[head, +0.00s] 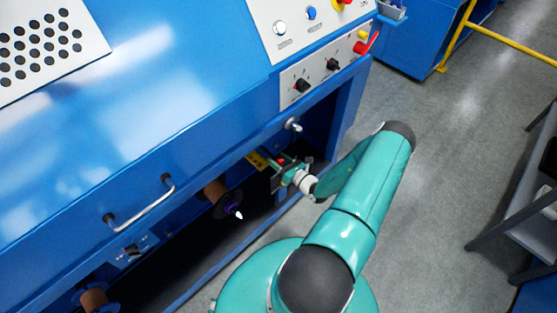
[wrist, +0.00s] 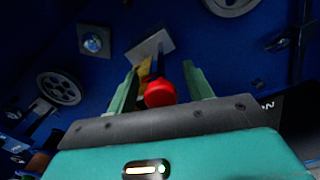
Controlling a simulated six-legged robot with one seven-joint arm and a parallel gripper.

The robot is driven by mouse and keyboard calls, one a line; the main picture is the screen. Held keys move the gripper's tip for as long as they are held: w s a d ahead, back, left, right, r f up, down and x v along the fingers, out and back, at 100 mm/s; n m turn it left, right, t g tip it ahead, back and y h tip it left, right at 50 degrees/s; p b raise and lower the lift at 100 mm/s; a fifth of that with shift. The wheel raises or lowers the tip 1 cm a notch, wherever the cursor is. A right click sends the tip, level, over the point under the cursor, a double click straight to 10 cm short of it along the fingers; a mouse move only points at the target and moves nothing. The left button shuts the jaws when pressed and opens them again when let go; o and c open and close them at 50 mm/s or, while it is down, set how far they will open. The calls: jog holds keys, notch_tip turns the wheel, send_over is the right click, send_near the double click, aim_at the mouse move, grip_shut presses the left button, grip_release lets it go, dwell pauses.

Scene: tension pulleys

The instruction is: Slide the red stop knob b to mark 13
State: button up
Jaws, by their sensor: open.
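The red stop knob (wrist: 160,94) shows in the wrist view, between the two green fingers of my gripper (wrist: 160,85). The fingers stand apart on its left and right, and I cannot tell whether either touches it. Behind the knob is a small yellow part and a grey plate (wrist: 150,47). In the head view my gripper (head: 284,170) reaches into the dark opening of the blue machine. A small spot of red (head: 281,161) shows there beside a yellow strip (head: 257,160). The mark numbers are not readable, so the knob's mark cannot be told.
A grey pulley wheel (wrist: 59,87) is at the left and another (wrist: 231,3) at the top right of the wrist view. In the head view, a brown spool (head: 215,190) sits left of my gripper and a silver knob (head: 293,125) above it.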

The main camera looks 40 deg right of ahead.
aim_at(269, 153)
grip_shut()
jog(key=w, duration=0.5)
jog(key=shift+a, duration=0.1)
grip_release()
jog(key=shift+s, duration=0.1)
jog(key=s, duration=1.3)
jog(key=shift+s+d, duration=0.2)
jog(key=shift+s, duration=0.15)
jog(key=shift+s, duration=0.1)
